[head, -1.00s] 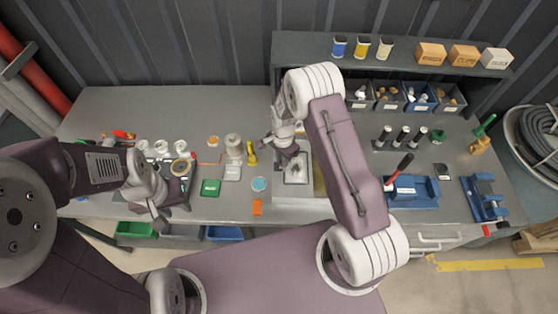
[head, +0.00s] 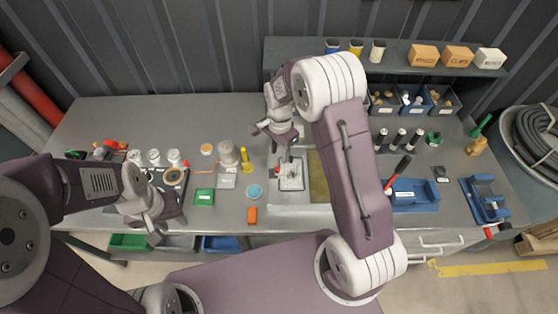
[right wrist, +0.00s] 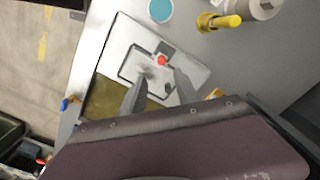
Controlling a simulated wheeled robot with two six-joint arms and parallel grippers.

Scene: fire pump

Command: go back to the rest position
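My right gripper (head: 273,138) is open and empty in the head view, above the back edge of a pale plate (head: 291,186). On the plate is a small grey fixture with a red part (head: 291,170). In the right wrist view, the two dark fingers (right wrist: 160,93) stand apart with nothing between them, and the plate (right wrist: 192,72) and red part (right wrist: 162,60) lie beyond. My left gripper (head: 167,230) is near the bench's front edge at left; its fingers look spread and empty.
At right are a blue tray (head: 412,195) and a blue vise (head: 485,199). A shelf (head: 395,57) with bins stands behind.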

